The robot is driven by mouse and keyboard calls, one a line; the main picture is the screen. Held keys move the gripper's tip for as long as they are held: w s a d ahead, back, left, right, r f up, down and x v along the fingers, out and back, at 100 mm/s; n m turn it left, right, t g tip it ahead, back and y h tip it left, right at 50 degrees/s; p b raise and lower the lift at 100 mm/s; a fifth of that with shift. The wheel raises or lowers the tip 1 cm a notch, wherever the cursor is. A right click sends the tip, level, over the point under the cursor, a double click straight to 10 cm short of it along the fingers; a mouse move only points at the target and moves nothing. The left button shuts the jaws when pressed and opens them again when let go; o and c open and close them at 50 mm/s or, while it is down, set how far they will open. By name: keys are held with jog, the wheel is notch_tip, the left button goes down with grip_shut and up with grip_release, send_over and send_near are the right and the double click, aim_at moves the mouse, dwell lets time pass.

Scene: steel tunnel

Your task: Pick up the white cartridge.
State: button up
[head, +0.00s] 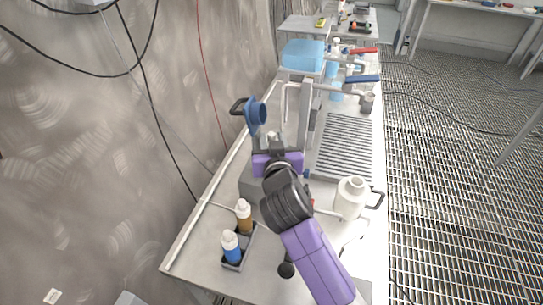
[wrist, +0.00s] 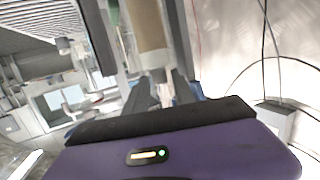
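No thing in view is plainly a white cartridge. My gripper (head: 273,138) is above the middle of the bench, pointing away from the head camera and well apart from that cylinder. In the wrist view my gripper's fingers (wrist: 162,86) stand apart with a gap between them. A beige cylinder with a pale end (wrist: 150,35) shows past the fingertips; I cannot tell whether it touches them.
Two white-capped bottles, one brown (head: 244,220) and one blue (head: 232,250), stand in a grey holder at the near left. A ribbed tray (head: 344,147) and a blue-topped box (head: 303,56) lie farther back.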

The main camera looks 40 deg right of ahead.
grip_shut()
jog(key=shift+r, duration=0.1)
dwell(1.2)
